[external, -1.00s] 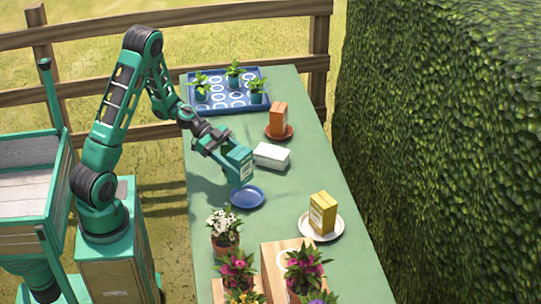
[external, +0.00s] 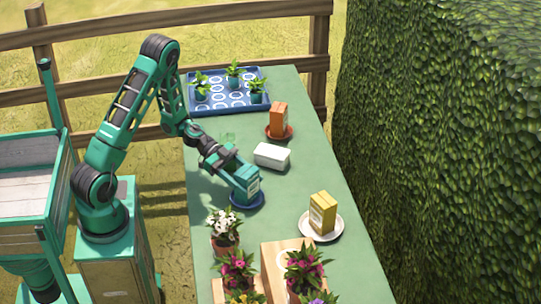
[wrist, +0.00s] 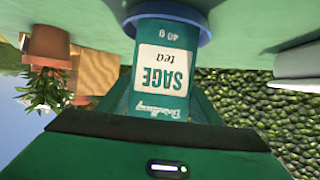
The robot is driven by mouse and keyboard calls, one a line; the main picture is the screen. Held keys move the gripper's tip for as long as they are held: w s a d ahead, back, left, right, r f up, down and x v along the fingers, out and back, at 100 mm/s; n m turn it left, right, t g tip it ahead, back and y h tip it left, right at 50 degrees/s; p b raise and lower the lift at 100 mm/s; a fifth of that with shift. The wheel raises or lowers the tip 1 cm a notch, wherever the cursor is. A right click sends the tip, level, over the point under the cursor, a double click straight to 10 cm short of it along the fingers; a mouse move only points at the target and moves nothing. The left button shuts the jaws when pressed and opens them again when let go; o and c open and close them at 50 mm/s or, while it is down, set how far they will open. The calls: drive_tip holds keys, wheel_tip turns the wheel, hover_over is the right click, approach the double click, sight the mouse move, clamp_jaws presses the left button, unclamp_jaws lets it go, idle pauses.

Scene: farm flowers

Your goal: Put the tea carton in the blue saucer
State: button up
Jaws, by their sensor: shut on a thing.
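The teal tea carton (external: 247,182) is labelled "SAGE tea" in the wrist view (wrist: 162,68), where it appears upside down. My gripper (external: 238,175) is shut on the carton. The blue saucer (external: 246,202) lies on the green table directly under the carton, and its rim also shows around the carton's far end in the wrist view (wrist: 203,35). The carton's lower end is at or inside the saucer; I cannot tell whether it touches the bottom. The fingers are mostly hidden behind the carton in the wrist view.
An orange carton (external: 279,118) is on a red saucer, and a yellow carton (external: 322,212) on a white plate (external: 306,228). Potted flowers (external: 224,228) stand in front. A blue tray (external: 228,107) holds seedlings at the back.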

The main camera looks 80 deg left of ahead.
drive_tip(key=o, duration=1.1)
drive_tip(key=shift+f, duration=0.1)
drive_tip(key=shift+c, duration=0.2)
drive_tip(key=v, duration=1.2)
drive_tip(key=s+d+r+m+g, duration=0.15)
drive_tip(key=s+d+g, duration=0.35)
drive_tip(key=d, duration=0.6)
drive_tip(key=s+d+m+g, duration=0.2)
drive_tip(key=s+d+g, duration=0.3)
drive_tip(key=d, duration=0.6)
drive_tip(key=s+d+r+n+y, duration=0.3)
drive_tip(key=s+r+y, duration=0.1)
drive_tip(key=s, duration=0.3)
drive_tip(key=s+d+r+n+y, duration=0.3)
drive_tip(key=s+r+y, duration=0.1)
drive_tip(key=s, duration=0.4)
drive_tip(key=shift+s+d+r+t+y, duration=0.25)
drive_tip(key=shift+s+t+y, duration=0.05)
drive_tip(key=shift+y, duration=0.5)
